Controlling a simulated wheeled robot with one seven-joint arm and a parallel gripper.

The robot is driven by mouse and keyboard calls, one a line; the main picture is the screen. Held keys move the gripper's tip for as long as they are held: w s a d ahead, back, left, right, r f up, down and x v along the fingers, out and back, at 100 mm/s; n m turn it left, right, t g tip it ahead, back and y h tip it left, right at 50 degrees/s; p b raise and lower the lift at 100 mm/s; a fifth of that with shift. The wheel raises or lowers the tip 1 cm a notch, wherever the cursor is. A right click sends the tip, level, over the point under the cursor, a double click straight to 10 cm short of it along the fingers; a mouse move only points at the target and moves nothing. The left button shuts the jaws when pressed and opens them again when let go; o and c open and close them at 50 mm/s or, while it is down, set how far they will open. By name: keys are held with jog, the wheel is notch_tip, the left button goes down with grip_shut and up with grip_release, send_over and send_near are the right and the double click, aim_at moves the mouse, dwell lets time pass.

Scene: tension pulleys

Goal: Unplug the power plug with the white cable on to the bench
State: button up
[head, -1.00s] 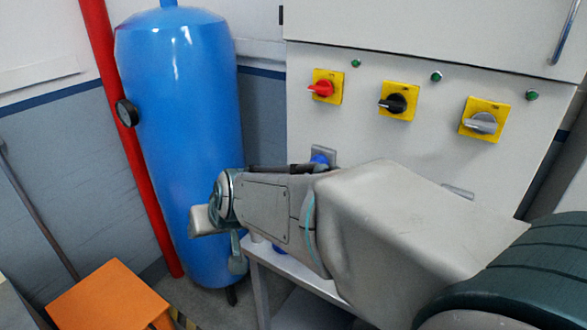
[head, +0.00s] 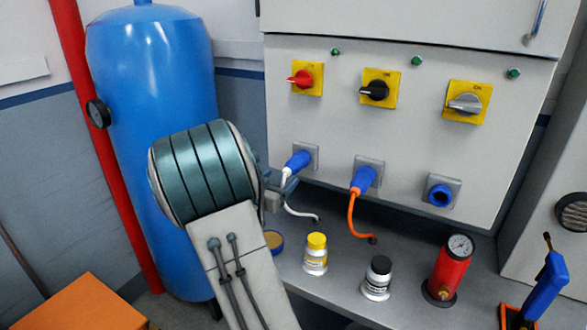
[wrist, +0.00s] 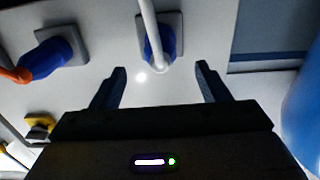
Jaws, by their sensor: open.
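The blue power plug with the white cable (head: 297,162) sits in the left socket of the grey panel, its white cable (head: 300,212) hanging down to the bench (head: 335,290). In the wrist view the same plug (wrist: 170,45) is ahead of my gripper (wrist: 162,80), with the white cable running across it. My gripper is open and empty, its two fingers apart on either side of the space before the plug, not visibly touching it. In the head view my gripper (head: 282,182) is beside the plug, partly hidden by my arm.
A blue plug with an orange cable (head: 365,178) is in the middle socket; the right socket (head: 440,194) has no cable. A yellow-capped bottle (head: 316,254), a black-capped bottle (head: 377,278) and a red gauge cylinder (head: 450,270) stand on the bench. A blue tank (head: 150,80) is left.

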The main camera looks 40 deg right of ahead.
aim_at(285, 174)
dwell(0.3)
jog(key=shift+b+x, duration=0.55)
jog(key=shift+x, duration=4)
jog(key=c, duration=1.3)
jog(key=shift+a, duration=0.1)
jog(key=shift+a, duration=0.1)
jog(key=shift+v, duration=2.85)
